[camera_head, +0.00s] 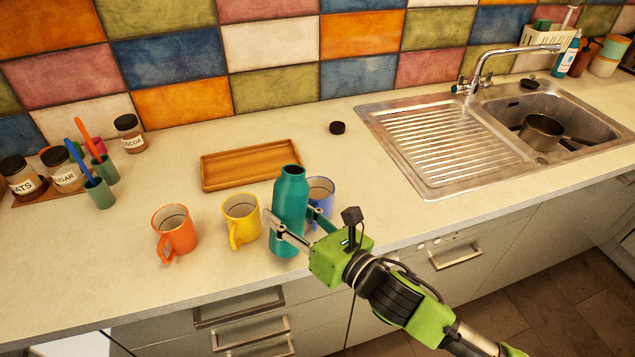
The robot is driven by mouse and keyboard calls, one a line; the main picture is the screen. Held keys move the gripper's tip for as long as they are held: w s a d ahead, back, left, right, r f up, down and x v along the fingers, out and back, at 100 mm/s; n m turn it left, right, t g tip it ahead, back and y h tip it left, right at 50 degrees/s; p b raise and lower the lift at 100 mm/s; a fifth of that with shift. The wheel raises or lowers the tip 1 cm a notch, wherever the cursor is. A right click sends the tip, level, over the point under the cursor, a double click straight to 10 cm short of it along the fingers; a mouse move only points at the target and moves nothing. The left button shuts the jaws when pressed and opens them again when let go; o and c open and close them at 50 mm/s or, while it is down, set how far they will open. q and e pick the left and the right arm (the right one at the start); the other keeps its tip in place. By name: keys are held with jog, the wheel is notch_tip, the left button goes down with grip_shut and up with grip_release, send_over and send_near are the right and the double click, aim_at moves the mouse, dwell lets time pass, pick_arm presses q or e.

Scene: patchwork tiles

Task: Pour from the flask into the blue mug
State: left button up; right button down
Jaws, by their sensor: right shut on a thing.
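The teal flask (290,206) stands upright, with its top uncapped, near the front of the counter. My right gripper (289,224) is shut around its lower body, with a finger on each side. I cannot tell whether the flask's base touches the counter. The blue mug (321,191) is just behind and to the right of the flask, which hides part of it. A small black round cap (337,128) lies on the counter further back. My left gripper is not in view.
A yellow mug (240,217) and an orange mug (174,233) stand to the left of the flask. A wooden tray (250,165) lies behind. The sink drainboard (440,145) is to the right. Jars and cups with utensils crowd the far left.

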jog(key=shift+r+m, duration=0.3)
jog(key=shift+r, duration=0.05)
jog(key=r+m+p, duration=0.1)
jog(key=p, duration=0.1)
jog(key=shift+w+r+m+g+p, duration=0.15)
jog(key=shift+r+m+g+p, duration=0.15)
jog(key=shift+r+m, duration=0.1)
jog(key=shift+d+f, duration=0.1)
jog(key=shift+f, duration=0.25)
jog(key=shift+w+d+m+g, duration=0.1)
jog(key=shift+w+m+g, duration=0.1)
jog(key=shift+m+g, duration=0.35)
jog(key=shift+s+r+m+p, duration=0.1)
jog(key=shift+r+m+p, duration=0.45)
jog(key=shift+m+p, duration=0.3)
jog(key=shift+s, duration=0.15)
jog(key=shift+s+a+f, duration=0.1)
jog(key=shift+a+f, duration=0.1)
jog(key=shift+f, duration=0.4)
jog(key=shift+f+m, duration=0.45)
jog(key=shift+m, duration=0.05)
jog(key=shift+s+a+f+g, duration=0.1)
jog(key=shift+g, duration=0.25)
